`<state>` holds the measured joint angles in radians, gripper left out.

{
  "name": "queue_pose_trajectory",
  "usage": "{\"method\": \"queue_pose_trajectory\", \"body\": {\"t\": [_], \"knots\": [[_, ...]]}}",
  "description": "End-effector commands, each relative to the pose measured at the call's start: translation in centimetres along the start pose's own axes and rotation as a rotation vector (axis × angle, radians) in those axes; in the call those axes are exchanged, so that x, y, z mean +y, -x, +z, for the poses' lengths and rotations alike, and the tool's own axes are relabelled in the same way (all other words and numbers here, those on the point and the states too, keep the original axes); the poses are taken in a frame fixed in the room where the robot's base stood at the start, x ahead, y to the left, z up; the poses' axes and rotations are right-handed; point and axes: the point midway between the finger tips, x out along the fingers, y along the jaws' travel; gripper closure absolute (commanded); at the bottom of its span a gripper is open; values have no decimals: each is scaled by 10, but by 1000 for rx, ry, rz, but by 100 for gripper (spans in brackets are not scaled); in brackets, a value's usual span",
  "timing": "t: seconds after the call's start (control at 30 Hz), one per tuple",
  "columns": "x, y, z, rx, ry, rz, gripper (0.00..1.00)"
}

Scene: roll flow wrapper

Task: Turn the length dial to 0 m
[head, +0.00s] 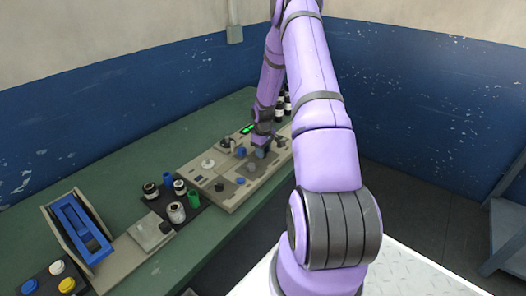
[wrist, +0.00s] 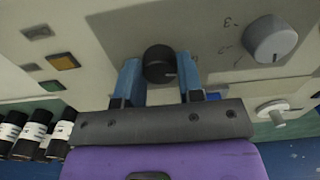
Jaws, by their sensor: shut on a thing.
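A black round dial (wrist: 159,64) with a pale pointer line sits on the grey control panel (wrist: 110,30). My gripper (wrist: 159,72) has its two blue fingers on either side of this dial and is shut on it. No scale around this dial can be read, so I cannot tell its setting. A grey dial (wrist: 270,38) with number marks beside it stands to the right. In the head view my gripper (head: 262,152) is down at the panel (head: 222,190), and my fingers and wrist hide the dial there.
Dark bottles (wrist: 32,130) stand at the panel's edge. In the head view, jars (head: 176,212), a blue-framed unit (head: 80,225) and coloured buttons (head: 66,285) lie to the left.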

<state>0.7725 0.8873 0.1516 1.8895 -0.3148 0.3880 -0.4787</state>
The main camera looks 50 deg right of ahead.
Motion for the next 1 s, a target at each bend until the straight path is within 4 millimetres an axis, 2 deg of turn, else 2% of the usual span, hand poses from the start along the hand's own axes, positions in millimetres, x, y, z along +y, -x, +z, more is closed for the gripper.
{"method": "queue_pose_trajectory", "body": {"t": [0.2,0.23,0.3,0.33,0.67,0.83,1.0], "knots": [[0,0,0,1,0,1,89],[0,0,0,1,-1,1,58],[0,0,0,1,-1,1,42],[0,0,0,1,-1,1,40],[0,4,0,1,-2,1,40],[1,25,0,2,-3,2,40],[1,58,0,3,-2,3,40]]}}
